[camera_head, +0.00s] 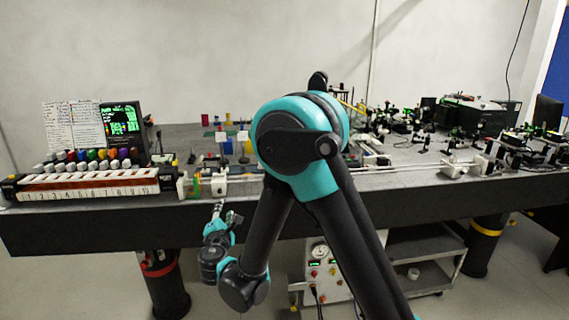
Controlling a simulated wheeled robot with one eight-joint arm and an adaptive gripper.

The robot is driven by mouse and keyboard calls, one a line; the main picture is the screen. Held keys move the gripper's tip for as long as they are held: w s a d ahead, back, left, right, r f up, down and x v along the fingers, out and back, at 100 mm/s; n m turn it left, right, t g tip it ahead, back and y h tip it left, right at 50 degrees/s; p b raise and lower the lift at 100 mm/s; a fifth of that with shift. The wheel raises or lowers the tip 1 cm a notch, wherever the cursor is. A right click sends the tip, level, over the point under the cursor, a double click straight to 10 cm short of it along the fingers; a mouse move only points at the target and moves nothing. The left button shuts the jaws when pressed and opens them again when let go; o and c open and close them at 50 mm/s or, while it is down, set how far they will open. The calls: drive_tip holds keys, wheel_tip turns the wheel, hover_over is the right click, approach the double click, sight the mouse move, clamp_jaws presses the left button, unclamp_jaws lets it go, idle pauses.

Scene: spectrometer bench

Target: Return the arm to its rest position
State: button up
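My arm, black with teal joint covers, fills the middle of the head view. It rises from the bottom right to a large teal joint above the bench top and then folds down to the left. The wrist hangs in front of the bench's front edge. My gripper (219,209) is small and points up towards the bench, just below the white block at the rack's right end. It appears apart from the bench. Its fingers are too small to show whether they are open or shut, and I see nothing held in it.
A numbered rack (90,187) with several coloured-cap vials lies along the front left of the dark bench (110,231). A screen (122,125) stands behind it. Optical parts crowd the right side. A wheeled cart (425,262) stands below. The floor at left is clear.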

drive_tip(key=w+d+f+m+g+h, duration=0.15)
drive_tip(key=d+m, duration=0.25)
drive_tip(key=d, duration=0.7)
drive_tip(key=w+d+f+m+g+h, duration=0.1)
drive_tip(key=d+m+g+h, duration=0.25)
drive_tip(key=d, duration=0.65)
drive_tip(key=w+d+f+m+g+h, duration=0.15)
drive_tip(key=d+m, duration=0.35)
drive_tip(key=d, duration=0.6)
drive_tip(key=s+d+f+m+g, duration=0.4)
drive_tip(key=s+d+m, duration=0.4)
drive_tip(key=s+d, duration=0.35)
drive_tip(key=s+d+f+m+g+y, duration=0.2)
drive_tip(key=s+m, duration=0.4)
drive_tip(key=s, duration=0.4)
drive_tip(key=shift+d+f+y, duration=0.35)
drive_tip(key=shift+y, duration=0.2)
